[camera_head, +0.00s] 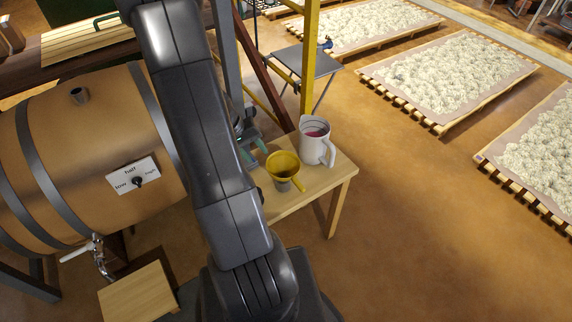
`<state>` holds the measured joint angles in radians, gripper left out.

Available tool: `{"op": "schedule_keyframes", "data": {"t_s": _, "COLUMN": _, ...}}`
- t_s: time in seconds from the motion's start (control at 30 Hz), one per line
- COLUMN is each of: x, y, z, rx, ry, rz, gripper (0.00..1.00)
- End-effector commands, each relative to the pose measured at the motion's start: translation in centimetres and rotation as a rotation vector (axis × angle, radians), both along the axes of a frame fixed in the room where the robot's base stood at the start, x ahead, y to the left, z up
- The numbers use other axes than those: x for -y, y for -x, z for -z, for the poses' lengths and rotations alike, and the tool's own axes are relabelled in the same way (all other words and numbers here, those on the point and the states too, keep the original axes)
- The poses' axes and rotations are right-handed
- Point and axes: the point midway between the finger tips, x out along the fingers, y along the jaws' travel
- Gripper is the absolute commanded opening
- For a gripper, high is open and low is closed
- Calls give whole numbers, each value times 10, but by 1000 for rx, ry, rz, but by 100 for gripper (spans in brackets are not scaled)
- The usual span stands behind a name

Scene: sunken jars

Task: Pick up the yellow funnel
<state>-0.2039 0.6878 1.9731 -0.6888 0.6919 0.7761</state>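The yellow funnel (284,163) stands mouth up on a small wooden table (338,180) right of my arm. A short handle or tab sticks out at its lower right. A greyish part shows below its bowl; I cannot tell whether this is its spout or something under it. My arm crosses the picture from top to bottom, left of the funnel, and hides the table's left part. I cannot make out my gripper, and nothing is seen holding the funnel.
A white jug (314,148) with pink contents stands close behind the funnel. A greenish-grey object (249,143) lies left of it, partly hidden. Yellow posts (310,60) rise behind. A barrel (90,150) with a tap stands left.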

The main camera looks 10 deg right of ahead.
Motion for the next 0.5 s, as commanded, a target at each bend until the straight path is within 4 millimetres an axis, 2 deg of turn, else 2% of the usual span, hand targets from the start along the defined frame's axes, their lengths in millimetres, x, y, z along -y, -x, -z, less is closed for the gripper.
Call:
{"op": "schedule_keyframes", "data": {"t_s": 0.03, "x": 6, "y": 1, "z": 13, "rx": -5, "ry": 1, "rz": 3, "gripper": 40}}
{"op": "schedule_keyframes", "data": {"t_s": 0.2, "x": 18, "y": 1, "z": 41, "rx": -3, "ry": 1, "rz": 3, "gripper": 40}}
{"op": "schedule_keyframes", "data": {"t_s": 0.5, "x": 27, "y": 1, "z": 60, "rx": -1, "ry": -1, "rz": 1, "gripper": 40}}
